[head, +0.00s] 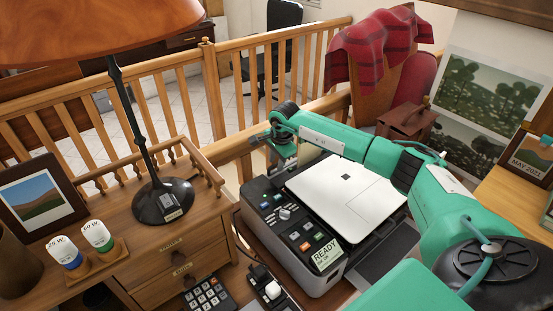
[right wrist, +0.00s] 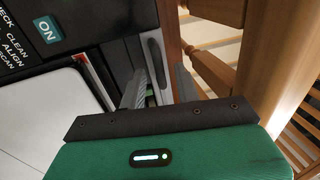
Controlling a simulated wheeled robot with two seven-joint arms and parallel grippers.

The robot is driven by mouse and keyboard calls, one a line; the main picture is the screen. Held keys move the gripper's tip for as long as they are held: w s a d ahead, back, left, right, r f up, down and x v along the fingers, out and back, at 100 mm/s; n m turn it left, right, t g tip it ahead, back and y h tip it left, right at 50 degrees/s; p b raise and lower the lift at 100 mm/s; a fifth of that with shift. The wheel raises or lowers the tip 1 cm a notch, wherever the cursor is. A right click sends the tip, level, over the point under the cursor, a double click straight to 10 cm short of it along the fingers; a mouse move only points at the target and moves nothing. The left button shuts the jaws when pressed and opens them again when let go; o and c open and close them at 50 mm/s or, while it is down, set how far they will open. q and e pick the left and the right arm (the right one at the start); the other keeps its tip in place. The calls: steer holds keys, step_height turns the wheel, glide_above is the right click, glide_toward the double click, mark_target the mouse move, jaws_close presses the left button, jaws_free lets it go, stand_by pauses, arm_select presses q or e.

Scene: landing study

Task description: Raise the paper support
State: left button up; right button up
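The printer (head: 290,235) is a grey and black machine with a button panel and a small READY display. A flat white panel (head: 345,195) lies on its top. My right gripper (head: 268,143) is at the printer's far-left corner. In the right wrist view, its two grey fingers (right wrist: 160,88) are apart. A dark rounded tab (right wrist: 157,62) on the printer's side shows between and beyond the fingertips; I cannot tell whether they touch it. I cannot make out the paper support for sure; the arm hides part of the printer's back. My left gripper is not in view.
A wooden railing (head: 210,95) runs close behind the printer and gripper. A calculator (head: 207,295) lies in front. A brown box (head: 407,122) stands beyond my arm.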

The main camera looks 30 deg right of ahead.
jaws_close()
step_height(320, 180, up, 8)
steer(key=p, duration=0.1)
stand_by(0.4)
jaws_free()
steer(key=shift+r, duration=0.1)
step_height(320, 180, up, 13)
steer(key=s+b, duration=0.2)
steer(key=b, duration=0.1)
steer(key=shift+s+r, duration=0.2)
steer(key=shift+s, duration=0.15)
